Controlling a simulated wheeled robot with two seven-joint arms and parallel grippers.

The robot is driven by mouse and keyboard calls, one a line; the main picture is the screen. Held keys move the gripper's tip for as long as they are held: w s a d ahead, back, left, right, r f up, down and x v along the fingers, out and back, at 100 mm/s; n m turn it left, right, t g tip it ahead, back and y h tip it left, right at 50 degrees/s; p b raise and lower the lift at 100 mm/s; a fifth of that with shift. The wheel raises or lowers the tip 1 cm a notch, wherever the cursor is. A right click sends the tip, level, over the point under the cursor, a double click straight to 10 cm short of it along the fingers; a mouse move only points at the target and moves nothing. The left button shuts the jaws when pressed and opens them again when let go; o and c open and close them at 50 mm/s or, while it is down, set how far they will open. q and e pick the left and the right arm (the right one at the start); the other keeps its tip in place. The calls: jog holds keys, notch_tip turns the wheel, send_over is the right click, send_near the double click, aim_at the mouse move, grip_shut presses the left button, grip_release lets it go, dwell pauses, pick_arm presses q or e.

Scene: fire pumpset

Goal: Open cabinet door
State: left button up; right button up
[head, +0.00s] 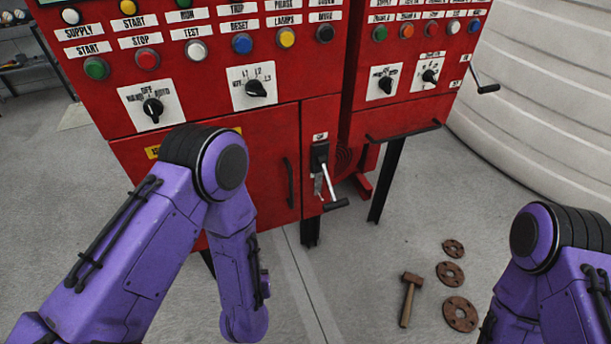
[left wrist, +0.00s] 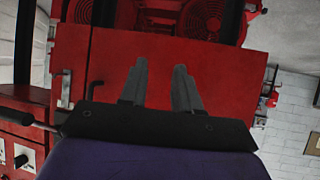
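The red cabinet's lower left door (head: 268,150) looks shut in the head view, and my left arm hides part of it. A dark vertical handle (head: 290,183) is on the door's right side. In the left wrist view, my left gripper (left wrist: 160,68) has two grey fingers apart with nothing visible between them. They are in front of a flat red panel (left wrist: 220,75); I cannot tell whether they touch it. A dark handle-like bar (left wrist: 66,88) is left of the fingers. My left gripper is hidden in the head view, and my right gripper is outside the views.
A second red cabinet (head: 400,100) stands at the right. A hammer (head: 410,298) and rusty flanges (head: 460,314) lie on the floor. A white ribbed tank (head: 545,90) is at the far right.

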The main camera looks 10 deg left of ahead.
pick_arm(q)
jog(key=w+d+r+t+y, duration=0.1)
jog(key=w+d+r+t, duration=0.2)
jog(key=w+d+r, duration=0.3)
jog(key=t+y, duration=0.2)
jog(key=t, duration=0.1)
send_near(291, 183)
jog(key=p+x, duration=0.1)
jog(key=x, duration=0.9)
jog(key=shift+w+a, duration=0.15)
jog(key=shift+w, duration=0.1)
